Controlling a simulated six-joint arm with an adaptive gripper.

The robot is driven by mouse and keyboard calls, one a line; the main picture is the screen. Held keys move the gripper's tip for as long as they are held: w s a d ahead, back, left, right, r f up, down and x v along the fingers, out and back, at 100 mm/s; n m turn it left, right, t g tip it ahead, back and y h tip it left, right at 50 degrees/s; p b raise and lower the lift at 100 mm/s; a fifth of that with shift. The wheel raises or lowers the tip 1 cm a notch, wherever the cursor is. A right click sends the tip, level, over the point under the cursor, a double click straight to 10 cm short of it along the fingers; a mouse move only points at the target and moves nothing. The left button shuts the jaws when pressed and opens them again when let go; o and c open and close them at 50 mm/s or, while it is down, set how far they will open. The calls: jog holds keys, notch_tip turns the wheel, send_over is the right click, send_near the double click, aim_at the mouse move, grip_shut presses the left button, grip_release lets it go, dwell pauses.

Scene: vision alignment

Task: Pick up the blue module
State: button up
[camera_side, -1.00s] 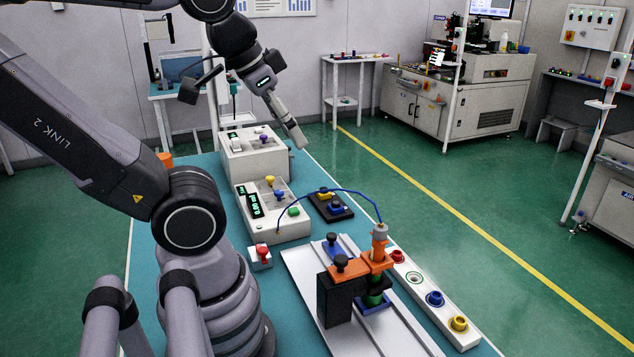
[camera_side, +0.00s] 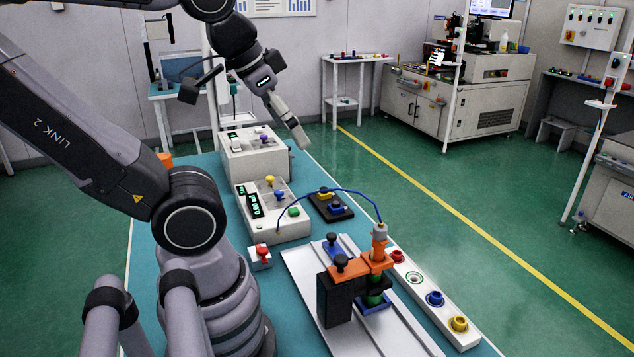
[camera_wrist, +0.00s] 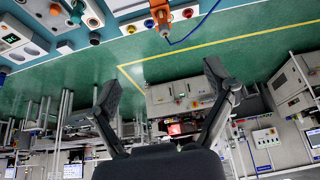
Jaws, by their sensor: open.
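The blue module (camera_side: 435,299) is a small round ring-like piece in a white strip holder (camera_side: 415,290) at the right edge of the bench, between an opening with a green ring and a yellow module. My gripper (camera_side: 298,138) is high above the far part of the bench, well apart from the blue module. In the wrist view my gripper (camera_wrist: 163,87) has its two fingers wide apart with nothing between them. A small blue piece (camera_wrist: 149,23) shows near the top of that view; I cannot tell whether it is the same module.
A rail fixture with an orange clamp (camera_side: 377,262) and a cable stands left of the strip. Red (camera_side: 398,256) and yellow (camera_side: 459,323) modules share the strip. A control box (camera_side: 270,212) and a black block with yellow and blue parts (camera_side: 330,206) stand farther back.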

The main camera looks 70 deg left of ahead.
jog(key=w+a+m+g+y, duration=0.35)
jog(key=w+a, duration=0.35)
jog(key=w, duration=0.6)
jog(key=w+a+f+m+g+y, duration=0.3)
jog(key=w+a+f+g+y, duration=0.15)
jog(key=w+a+f, duration=0.5)
jog(key=m+g+y, duration=0.3)
jog(key=m+y, duration=0.1)
jog(key=m, duration=0.3)
send_near(340, 205)
jog(key=x, duration=0.5)
jog(key=shift+s+a+r, duration=0.1)
jog(key=shift+s+r, duration=0.05)
jog(key=shift+r, duration=0.05)
jog(key=x, duration=0.6)
jog(key=shift+a+f, duration=0.1)
jog(key=shift+f, duration=0.1)
jog(key=c, duration=1.3)
